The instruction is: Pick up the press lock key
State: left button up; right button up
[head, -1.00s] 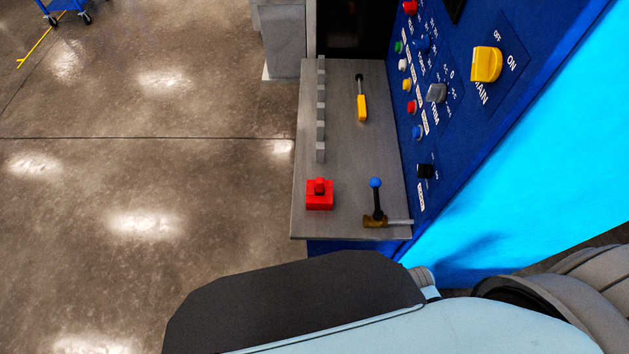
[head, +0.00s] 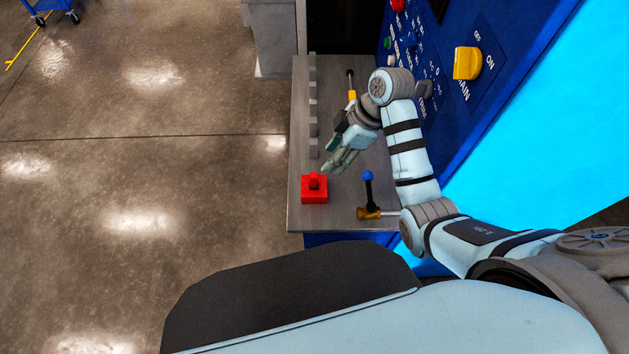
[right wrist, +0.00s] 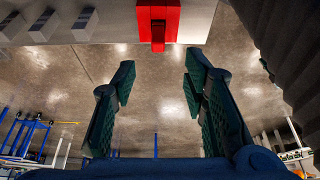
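A red block with a smaller red upright piece on top (head: 314,188), which looks like the press lock key in its base, sits near the front left corner of the grey shelf (head: 338,215). It also shows at the top of the right wrist view (right wrist: 158,22), with the smaller piece pointing down between the fingers. My right gripper (head: 334,164) is over the shelf, just behind the red block and apart from it. In the right wrist view its two dark green fingers (right wrist: 158,76) are spread with nothing between them. My left gripper is out of view.
A lever with a blue knob and brass base (head: 369,194) stands right of the red block. A grey notched rail (head: 313,105) runs along the shelf's left edge. A yellow-handled tool (head: 351,94) is partly hidden by my arm. The blue control panel (head: 480,110) rises at right.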

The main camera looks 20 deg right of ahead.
aim_at(315, 175)
jog(key=x, duration=1.1)
jog(key=shift+w+a+f+b, duration=0.1)
jog(key=shift+a+b, duration=0.1)
jog(key=shift+b, duration=0.15)
grip_shut()
